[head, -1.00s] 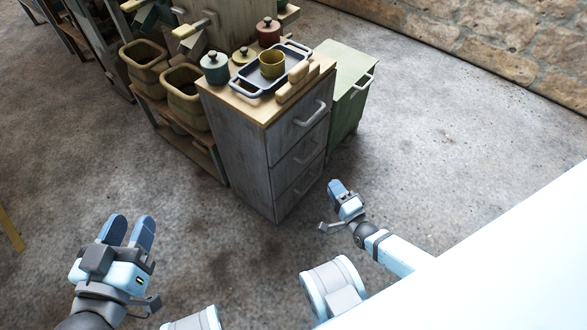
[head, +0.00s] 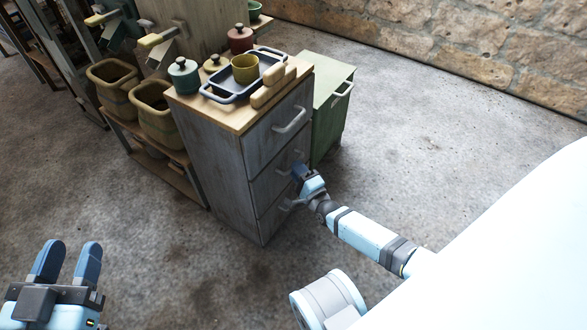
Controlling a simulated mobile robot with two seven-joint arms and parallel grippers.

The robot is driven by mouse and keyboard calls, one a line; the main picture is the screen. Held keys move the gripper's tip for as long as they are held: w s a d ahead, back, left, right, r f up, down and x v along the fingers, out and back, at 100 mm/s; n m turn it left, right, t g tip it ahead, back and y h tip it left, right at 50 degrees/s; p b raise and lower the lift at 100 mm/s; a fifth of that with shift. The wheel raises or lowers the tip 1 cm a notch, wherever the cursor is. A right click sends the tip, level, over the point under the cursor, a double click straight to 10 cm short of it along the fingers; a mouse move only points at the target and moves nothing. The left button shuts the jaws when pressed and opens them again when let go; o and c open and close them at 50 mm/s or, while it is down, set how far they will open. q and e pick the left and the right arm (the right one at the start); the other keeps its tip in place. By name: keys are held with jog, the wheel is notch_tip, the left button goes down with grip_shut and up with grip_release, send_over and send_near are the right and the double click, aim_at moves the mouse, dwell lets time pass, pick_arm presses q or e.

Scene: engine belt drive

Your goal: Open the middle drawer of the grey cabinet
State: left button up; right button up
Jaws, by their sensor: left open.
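The grey cabinet (head: 215,165) stands in the middle of the head view, with a wooden top and three stacked drawers facing right. The middle drawer (head: 268,185) looks closed; its handle is largely hidden behind my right gripper. My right gripper (head: 300,174) is at the front of the middle drawer, by its handle. I cannot tell whether its fingers are around the handle or only beside it. My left gripper (head: 68,262) is open and empty over the floor at the lower left, well away from the cabinet.
On the cabinet top are a blue tray (head: 237,97) with a yellow cup (head: 245,68), and lidded pots (head: 184,76). A green cabinet (head: 328,115) stands close behind. A shelf with baskets (head: 157,115) is at the left. The floor (head: 430,150) at right is clear.

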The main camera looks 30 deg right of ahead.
jog(key=shift+w+r, duration=0.2)
jog(key=shift+w, duration=0.85)
pick_arm(q)
jog(key=shift+w+r+m+h, duration=0.15)
jog(key=shift+r+m+h, duration=0.05)
jog(key=shift+m+h, duration=0.1)
jog(key=shift+a, duration=0.1)
